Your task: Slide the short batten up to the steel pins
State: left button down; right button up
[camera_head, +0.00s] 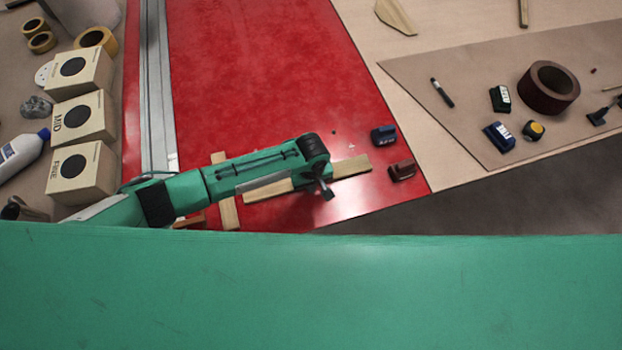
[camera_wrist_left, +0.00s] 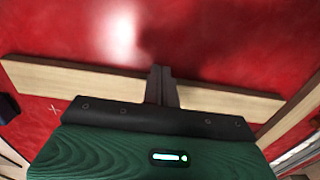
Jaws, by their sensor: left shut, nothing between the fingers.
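A pale wooden batten (camera_head: 350,167) lies across the red table top (camera_head: 262,85), and a second, crossing batten (camera_head: 229,214) lies to its left. I cannot tell for sure which is the short one. My left gripper (camera_head: 326,192) is shut and empty, pointing down at the first batten. In the left wrist view its closed fingers (camera_wrist_left: 162,86) stand in front of the middle of that batten (camera_wrist_left: 75,81) and hide part of it; contact is unclear. The crossing batten shows at the right edge (camera_wrist_left: 293,117). I cannot make out the steel pins. My right gripper is out of view.
A metal strip (camera_head: 154,80) runs along the table's left side. Boxes (camera_head: 82,118) stand further left. The red surface beyond the batten is mostly clear.

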pick_arm(q)
jog(key=shift+w+a+b, duration=0.2)
jog(key=shift+w+a, duration=0.1)
jog(key=shift+w, duration=0.6)
jog(key=shift+w+a+b, duration=0.2)
jog(key=shift+w+a, duration=0.1)
jog(key=shift+w, duration=0.55)
jog(key=shift+w+a+b, duration=0.2)
jog(key=shift+w+a, duration=0.1)
jog(key=shift+w, duration=0.6)
jog(key=shift+w+a+b, duration=0.25)
jog(key=shift+w+b, duration=0.05)
jog(key=shift+w, duration=0.5)
jog(key=shift+w+a+b, duration=0.25)
jog(key=shift+w+b, duration=0.05)
jog(key=shift+w, duration=0.5)
jog(key=shift+w+a+b, duration=0.25)
jog(key=shift+w+b, duration=0.05)
jog(key=shift+w, duration=0.5)
jog(key=shift+s+d+r+p, duration=0.15)
jog(key=shift+s+r+p, duration=0.3)
jog(key=shift+p, duration=0.5)
jog(key=shift+s+d+r+p, duration=0.1)
jog(key=shift+s+d+p, duration=0.05)
jog(key=shift+s+p, duration=0.4)
jog(key=shift+s+d+p, duration=0.15)
jog(key=shift+s+p, duration=0.3)
jog(key=shift+p, duration=0.15)
notch_tip(320, 180, up, 8)
jog(key=p, duration=0.8)
